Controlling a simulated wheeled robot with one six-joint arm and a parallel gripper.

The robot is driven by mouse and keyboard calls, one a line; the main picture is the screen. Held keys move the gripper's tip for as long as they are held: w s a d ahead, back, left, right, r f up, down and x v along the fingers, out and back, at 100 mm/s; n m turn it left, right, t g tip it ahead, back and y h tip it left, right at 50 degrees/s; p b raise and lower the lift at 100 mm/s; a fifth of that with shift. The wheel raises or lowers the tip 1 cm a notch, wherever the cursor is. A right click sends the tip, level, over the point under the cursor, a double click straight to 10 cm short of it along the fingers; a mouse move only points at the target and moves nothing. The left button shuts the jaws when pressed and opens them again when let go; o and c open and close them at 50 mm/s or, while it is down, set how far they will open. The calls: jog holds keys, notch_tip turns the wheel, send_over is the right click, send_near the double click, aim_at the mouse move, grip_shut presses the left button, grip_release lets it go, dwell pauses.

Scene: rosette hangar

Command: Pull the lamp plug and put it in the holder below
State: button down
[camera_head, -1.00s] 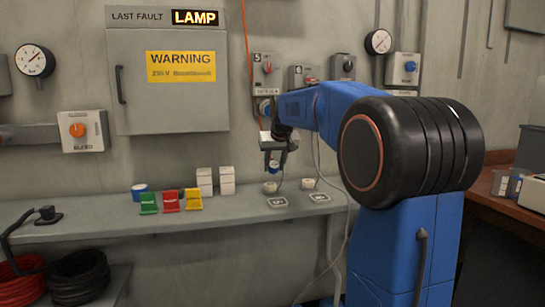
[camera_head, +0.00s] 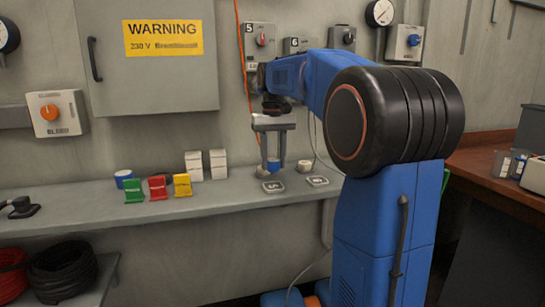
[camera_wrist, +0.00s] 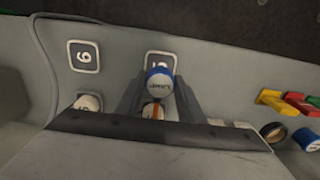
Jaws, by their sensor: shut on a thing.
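My gripper (camera_head: 273,158) points down over the shelf, shut on a blue plug (camera_head: 273,164). In the wrist view, the plug's round blue face (camera_wrist: 159,78) shows a small label and sits between the two fingers (camera_wrist: 157,88). A white part with an orange band (camera_wrist: 153,109) shows just beside it; I cannot tell whether it belongs to the plug. The plug is at the white holder (camera_head: 262,171) behind the 5 plate (camera_head: 273,187); whether it is seated or just above is unclear. A second white holder (camera_head: 305,166) stands behind the 6 plate (camera_head: 317,181).
Wall boxes 5 (camera_head: 259,42) and 6 (camera_head: 297,45) are above the shelf (camera_head: 90,213). Left of the gripper are white blocks (camera_head: 218,163), yellow (camera_head: 182,185), red (camera_head: 158,188) and green (camera_head: 134,190) pieces, and a blue-white roll (camera_head: 123,178).

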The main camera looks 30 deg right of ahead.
jog(key=shift+f, duration=2.25)
jog(key=shift+f, duration=0.55)
jog(key=c, duration=1.1)
grip_release()
jog(key=shift+r, duration=0.1)
notch_tip(320, 180, up, 17)
jog(key=shift+r, duration=0.15)
jog(key=s+a+f+n+t, duration=0.1)
jog(key=s+a+f, duration=0.45)
jog(key=s, duration=0.25)
jog(key=s+a+f+n+t, duration=0.1)
jog(key=s+a+f, duration=0.4)
jog(key=s+f, duration=0.15)
jog(key=s+a+f+n+t, duration=0.1)
jog(key=s+a+f, duration=0.4)
jog(key=s+f, duration=1)
notch_tip(320, 180, down, 4)
jog(key=shift+s+a+f+t, duration=0.15)
jog(key=shift+s+t, duration=0.2)
jog(key=shift+t, duration=0.55)
